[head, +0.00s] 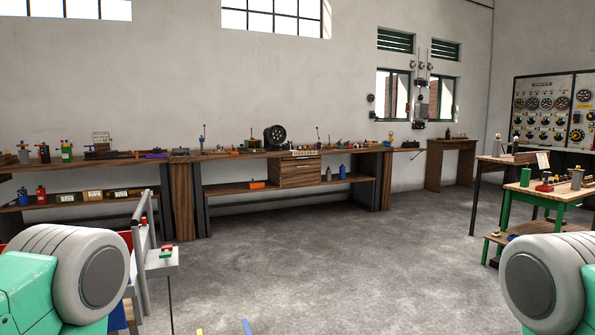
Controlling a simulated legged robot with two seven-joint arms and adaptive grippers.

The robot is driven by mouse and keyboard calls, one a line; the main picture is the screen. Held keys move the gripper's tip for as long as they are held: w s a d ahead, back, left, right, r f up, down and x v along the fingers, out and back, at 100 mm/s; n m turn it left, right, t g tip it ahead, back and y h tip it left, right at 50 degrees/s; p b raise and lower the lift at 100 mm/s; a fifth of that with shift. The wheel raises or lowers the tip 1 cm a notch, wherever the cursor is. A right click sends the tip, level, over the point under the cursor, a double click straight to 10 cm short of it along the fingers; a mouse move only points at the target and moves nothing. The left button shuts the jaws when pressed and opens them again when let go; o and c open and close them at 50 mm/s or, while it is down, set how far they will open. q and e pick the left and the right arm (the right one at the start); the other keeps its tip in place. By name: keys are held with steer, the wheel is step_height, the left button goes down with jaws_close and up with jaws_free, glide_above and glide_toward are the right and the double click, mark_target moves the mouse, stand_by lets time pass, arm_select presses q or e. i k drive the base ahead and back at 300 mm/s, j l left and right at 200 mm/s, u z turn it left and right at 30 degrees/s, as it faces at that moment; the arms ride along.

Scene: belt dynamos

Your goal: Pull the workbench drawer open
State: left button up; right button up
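The wooden workbench (226,156) runs along the back wall at left and centre, some way off across the floor. Under its top, right of the middle, is a wooden drawer block (295,173). Its front looks flush and closed, but it is too small to make out a handle. Parts of my two arms show at the lower left and lower right corners. Neither of my grippers is in the picture, and nothing of mine is near the drawer.
Open concrete floor (330,250) lies between me and the workbench. A grey metal cart (160,262) stands close at left. A green-legged table (553,192) with small items stands at right. A dial panel (553,110) hangs on the right wall.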

mark_target(298, 165)
steer(key=i+z, duration=0.2)
steer(key=i, duration=7.4)
